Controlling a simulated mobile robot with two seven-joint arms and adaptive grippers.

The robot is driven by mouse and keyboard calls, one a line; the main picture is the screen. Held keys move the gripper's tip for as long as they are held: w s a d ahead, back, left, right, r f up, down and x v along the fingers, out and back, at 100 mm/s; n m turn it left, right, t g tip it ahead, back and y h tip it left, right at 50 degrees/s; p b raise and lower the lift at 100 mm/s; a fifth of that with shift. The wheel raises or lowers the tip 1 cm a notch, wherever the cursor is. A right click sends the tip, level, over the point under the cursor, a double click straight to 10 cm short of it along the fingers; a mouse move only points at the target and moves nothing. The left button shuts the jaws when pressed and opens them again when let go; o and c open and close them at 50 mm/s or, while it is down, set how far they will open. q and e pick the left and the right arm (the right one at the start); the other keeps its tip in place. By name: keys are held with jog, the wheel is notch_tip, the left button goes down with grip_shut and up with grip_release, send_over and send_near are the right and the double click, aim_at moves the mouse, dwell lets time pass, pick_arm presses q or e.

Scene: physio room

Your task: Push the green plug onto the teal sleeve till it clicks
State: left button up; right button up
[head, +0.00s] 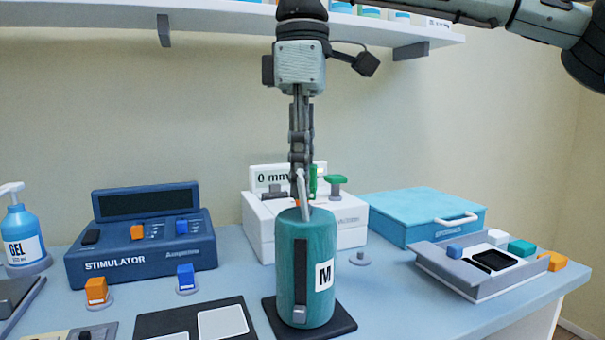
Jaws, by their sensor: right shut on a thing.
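The teal sleeve (290,270) is an upright cylinder with a white M label, standing on a dark square base. My right gripper (302,200) points straight down just above its top. The gripper is shut on a narrow green piece, which I take for the green plug (313,183); the fingers hide most of it. A pale slanted part and a spot of orange show at the fingertips. Whether the plug touches the sleeve's top cannot be told. My left gripper is out of view.
Behind the sleeve stands a white device (350,222) with a 0 mm display and a green T-shaped knob (336,181). A blue stimulator (140,240) is at left, a gel bottle (24,237) farther left. A teal case (425,212) and a grey tray (480,288) are at right.

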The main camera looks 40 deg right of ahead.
jog(key=shift+b, duration=0.45)
dwell(0.6)
jog(key=shift+f+b, duration=1.2)
jog(key=shift+b, duration=0.15)
dwell(0.9)
jog(key=shift+f+b, duration=0.2)
jog(key=shift+b, duration=0.8)
dwell(3.8)
